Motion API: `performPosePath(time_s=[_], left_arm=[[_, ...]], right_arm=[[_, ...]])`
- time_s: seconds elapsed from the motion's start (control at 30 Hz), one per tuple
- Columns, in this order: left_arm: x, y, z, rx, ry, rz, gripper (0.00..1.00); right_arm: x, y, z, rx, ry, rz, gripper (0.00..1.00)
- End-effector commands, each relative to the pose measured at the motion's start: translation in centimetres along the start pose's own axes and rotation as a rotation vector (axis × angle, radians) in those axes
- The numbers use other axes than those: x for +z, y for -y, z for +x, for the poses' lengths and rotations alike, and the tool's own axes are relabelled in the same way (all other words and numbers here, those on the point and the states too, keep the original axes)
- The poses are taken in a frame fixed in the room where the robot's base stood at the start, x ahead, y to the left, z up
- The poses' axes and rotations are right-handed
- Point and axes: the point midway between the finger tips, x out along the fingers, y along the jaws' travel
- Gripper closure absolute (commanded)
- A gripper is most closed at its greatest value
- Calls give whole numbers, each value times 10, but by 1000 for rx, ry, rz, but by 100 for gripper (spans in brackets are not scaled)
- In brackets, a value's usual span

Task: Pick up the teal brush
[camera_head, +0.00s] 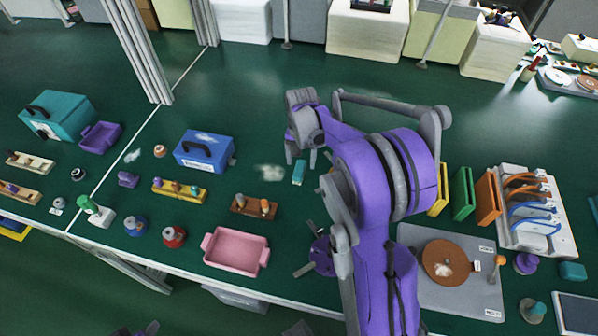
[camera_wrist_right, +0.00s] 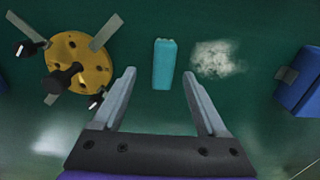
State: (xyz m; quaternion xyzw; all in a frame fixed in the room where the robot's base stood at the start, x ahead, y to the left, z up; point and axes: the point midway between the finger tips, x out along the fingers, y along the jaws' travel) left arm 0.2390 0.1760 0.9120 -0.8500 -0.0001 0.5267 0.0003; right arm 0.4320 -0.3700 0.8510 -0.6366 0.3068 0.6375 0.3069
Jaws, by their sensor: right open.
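The teal brush (camera_head: 299,172) is a small block-shaped thing on the green bench top, left of my right arm in the head view. In the right wrist view the brush (camera_wrist_right: 162,65) points lengthwise toward the gripper. My right gripper (camera_head: 301,155) is open and empty, with its fingers pointing down at the brush. In the right wrist view the right gripper (camera_wrist_right: 159,75) has the brush's near end between its fingertips in the picture; height above it is hard to judge. A dark grey shape at the head view's bottom edge may be my left gripper (camera_head: 136,329); its jaws are unclear.
A whitish patch (camera_wrist_right: 217,58) lies beside the brush. A yellow disc (camera_wrist_right: 78,64) with grey arms and a dark knob is on its other side. The blue box (camera_head: 204,150), a brown block with pegs (camera_head: 254,207) and the pink tray (camera_head: 236,250) stand to the left.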

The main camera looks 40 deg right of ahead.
Motion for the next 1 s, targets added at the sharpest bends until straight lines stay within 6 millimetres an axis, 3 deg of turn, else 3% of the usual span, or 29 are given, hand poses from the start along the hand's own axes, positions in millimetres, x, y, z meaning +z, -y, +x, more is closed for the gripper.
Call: performPosePath(time_s=[0.4,0.67,1.0], left_arm=[[-1,0,-1,0,-1,0,50],[-1,0,-1,0,-1,0,50],[-1,0,-1,0,-1,0,50]], right_arm=[[-3,6,50,-1,-1,-1,25],[-2,6,52,-1,-1,-1,25],[-2,6,52,-1,-1,-1,84]])
